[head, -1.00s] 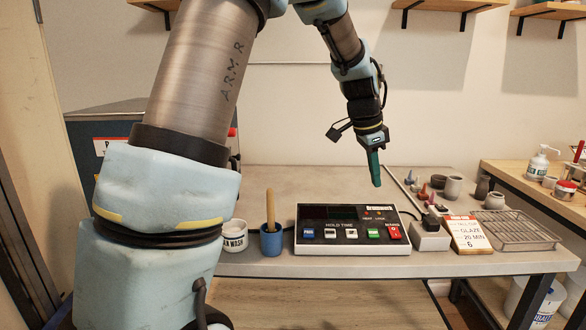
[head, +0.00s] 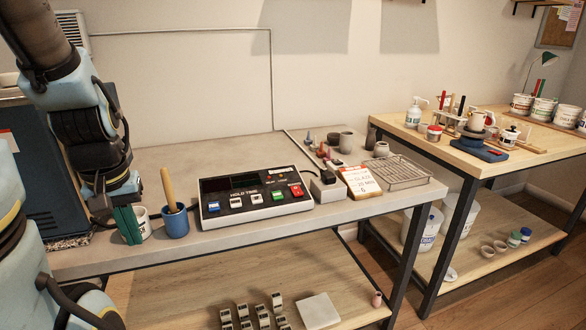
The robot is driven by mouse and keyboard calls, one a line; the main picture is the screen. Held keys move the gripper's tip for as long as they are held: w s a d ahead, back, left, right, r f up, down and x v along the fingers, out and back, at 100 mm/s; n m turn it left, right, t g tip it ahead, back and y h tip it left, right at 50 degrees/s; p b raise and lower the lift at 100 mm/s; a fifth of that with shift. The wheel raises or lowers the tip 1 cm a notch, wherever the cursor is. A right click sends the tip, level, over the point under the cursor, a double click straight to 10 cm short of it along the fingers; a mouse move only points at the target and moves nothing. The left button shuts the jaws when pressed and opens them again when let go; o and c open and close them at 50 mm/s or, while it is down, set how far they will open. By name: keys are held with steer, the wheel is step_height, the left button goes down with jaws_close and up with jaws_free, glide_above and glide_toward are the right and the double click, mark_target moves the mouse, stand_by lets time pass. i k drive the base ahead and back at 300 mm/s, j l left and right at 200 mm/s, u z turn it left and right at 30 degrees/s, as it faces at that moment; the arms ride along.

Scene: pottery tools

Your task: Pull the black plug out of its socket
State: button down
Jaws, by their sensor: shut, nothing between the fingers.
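The black plug (head: 327,176) sits on top of a small white socket box (head: 328,191), just right of the control panel on the grey table. It looks seated in the box, with a dark cord near it running toward the panel. My gripper (head: 128,226) has green fingers that point down. It is shut and empty, far to the left of the plug, in front of the white cup at the table's left end. The fingers hide part of that cup.
The control panel (head: 254,197) with coloured buttons stands between my gripper and the plug. A blue cup (head: 175,223) with a wooden tool stands beside my gripper.

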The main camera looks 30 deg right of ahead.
mark_target(328, 178)
steer(key=l+u, duration=0.15)
steer(key=u, duration=1.4)
steer(key=k+l+u, duration=0.25)
steer(key=k+l, duration=1.8)
steer(key=l, duration=0.15)
